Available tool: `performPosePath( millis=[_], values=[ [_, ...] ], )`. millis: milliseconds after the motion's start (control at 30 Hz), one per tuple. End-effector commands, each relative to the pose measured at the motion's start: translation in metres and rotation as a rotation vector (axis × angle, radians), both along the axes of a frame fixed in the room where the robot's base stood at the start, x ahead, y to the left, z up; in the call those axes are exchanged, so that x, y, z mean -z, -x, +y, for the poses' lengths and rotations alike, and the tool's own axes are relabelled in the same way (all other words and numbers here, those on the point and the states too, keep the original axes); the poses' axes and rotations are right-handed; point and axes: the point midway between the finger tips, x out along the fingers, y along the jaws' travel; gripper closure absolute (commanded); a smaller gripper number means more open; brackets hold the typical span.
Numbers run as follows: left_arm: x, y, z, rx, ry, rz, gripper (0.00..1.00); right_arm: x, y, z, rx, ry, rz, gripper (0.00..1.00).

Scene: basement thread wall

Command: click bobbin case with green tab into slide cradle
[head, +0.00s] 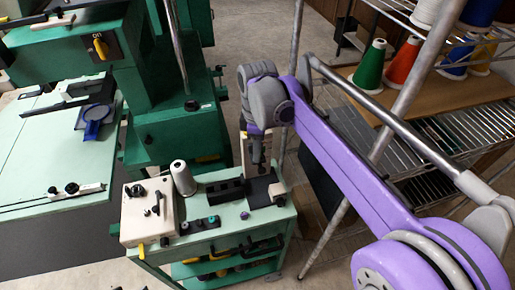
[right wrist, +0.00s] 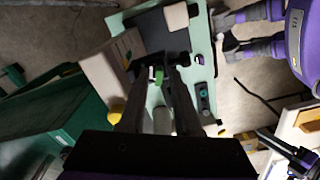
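My right gripper (head: 258,160) points down above the right part of the small green cart. In the right wrist view its two dark fingers (right wrist: 160,78) close in on a small green tab, part of the bobbin case (right wrist: 158,74). The fingers appear shut on it; the case's body is mostly hidden between them. The case cannot be made out in the head view. A black block (head: 225,190), which looks like the slide cradle, sits on the cart top left of the gripper.
On the cart top (head: 240,226) stand a cream box (head: 148,210), a white thread cone (head: 183,178) and a black mat (head: 262,187) with a pale block (head: 277,192). Green machines stand left and behind. A wire rack (head: 450,150) with thread cones stands right.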

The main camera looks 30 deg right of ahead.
Motion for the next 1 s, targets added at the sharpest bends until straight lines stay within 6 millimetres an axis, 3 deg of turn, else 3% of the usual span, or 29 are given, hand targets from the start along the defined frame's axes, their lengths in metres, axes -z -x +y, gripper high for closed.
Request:
performPosePath(
  millis=[167,633,800,1000],
  values=[
    [-0.001,0.000,0.000,0.000,0.000,0.000,0.50,-0.010,-0.001,-0.001,0.001,0.002,-0.005,0.55],
    [-0.011,-0.002,0.000,0.000,0.000,-0.005,0.50,-0.096,0.000,0.000,0.000,0.001,-0.003,0.55],
    [-0.012,-0.003,0.000,0.000,0.000,-0.005,0.50,-0.108,0.001,0.000,0.000,0.001,-0.002,0.55],
    [-0.012,-0.003,0.000,0.000,0.000,-0.005,0.50,-0.107,0.003,0.002,0.013,0.002,-0.007,0.55]
  ],
)
